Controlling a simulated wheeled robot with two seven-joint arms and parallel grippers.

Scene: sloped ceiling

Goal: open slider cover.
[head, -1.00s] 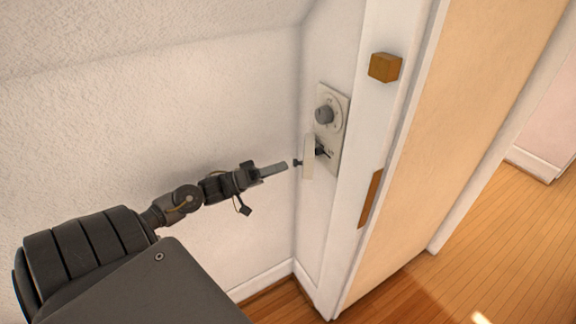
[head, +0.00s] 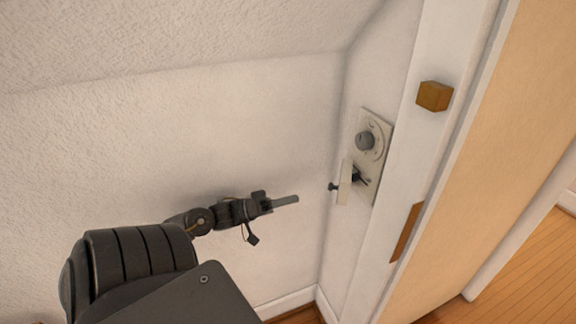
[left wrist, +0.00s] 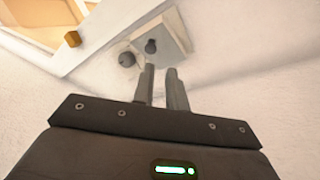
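A pale plate (head: 378,135) on the wall carries a round grey dial (head: 365,141). Below the dial, the small pale slider cover (head: 345,184) stands swung out from the plate, with a dark knob (head: 333,187) on its outer face. Dark parts show behind it. My left gripper (head: 290,200) is left of the knob, apart from it and empty. In the left wrist view, a gap shows between the fingers of the gripper (left wrist: 159,72), with the cover (left wrist: 172,32) and its knob (left wrist: 151,46) beyond the tips. My right gripper is not in view.
A white door frame (head: 415,140) with a wooden block (head: 434,96) and a brown strip (head: 406,232) stands right of the plate. A sloped ceiling (head: 150,45) hangs above. The wall left of the plate is bare.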

